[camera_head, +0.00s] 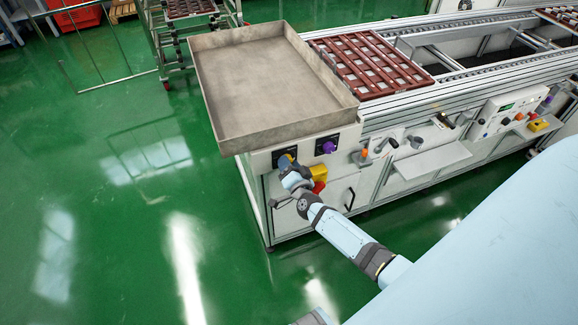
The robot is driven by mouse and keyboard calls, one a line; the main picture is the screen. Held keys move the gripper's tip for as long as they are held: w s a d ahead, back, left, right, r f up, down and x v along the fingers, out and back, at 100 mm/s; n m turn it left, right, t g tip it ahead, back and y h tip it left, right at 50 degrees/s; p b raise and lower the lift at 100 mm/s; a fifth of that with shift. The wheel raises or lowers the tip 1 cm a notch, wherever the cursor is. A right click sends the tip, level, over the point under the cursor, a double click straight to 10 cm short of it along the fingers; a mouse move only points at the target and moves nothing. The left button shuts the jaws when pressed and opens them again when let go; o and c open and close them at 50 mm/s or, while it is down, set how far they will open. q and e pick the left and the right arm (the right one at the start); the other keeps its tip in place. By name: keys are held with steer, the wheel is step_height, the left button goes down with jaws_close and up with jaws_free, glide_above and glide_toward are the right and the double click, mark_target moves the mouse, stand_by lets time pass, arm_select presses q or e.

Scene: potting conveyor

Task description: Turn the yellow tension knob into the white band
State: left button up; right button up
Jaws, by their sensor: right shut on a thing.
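The yellow tension knob (293,159) shows only as a small yellowish patch at a dark plate on the end panel of the conveyor, below the grey tray. My right gripper (287,163) is at this plate and shut on the knob, covering most of it. The white band and the knob's pointer are too small or hidden to make out. My left gripper is not in view.
A purple knob (328,147) on a dark plate sits just right of my right gripper. A yellow box (319,172) with a red part is below it. The grey tray (228,140) overhangs the panel. Green floor (120,220) is clear at left.

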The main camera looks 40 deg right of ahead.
arm_select(q)
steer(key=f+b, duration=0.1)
steer(key=b, duration=0.2)
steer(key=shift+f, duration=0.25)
arm_select(e)
steer(key=m, duration=0.9)
steer(key=shift+f, duration=0.15)
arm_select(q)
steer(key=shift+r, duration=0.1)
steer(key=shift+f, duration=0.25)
arm_select(e)
steer(key=o, duration=0.9)
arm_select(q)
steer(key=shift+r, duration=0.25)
arm_select(e)
steer(key=v, duration=1.4)
steer(key=shift+w, duration=0.1)
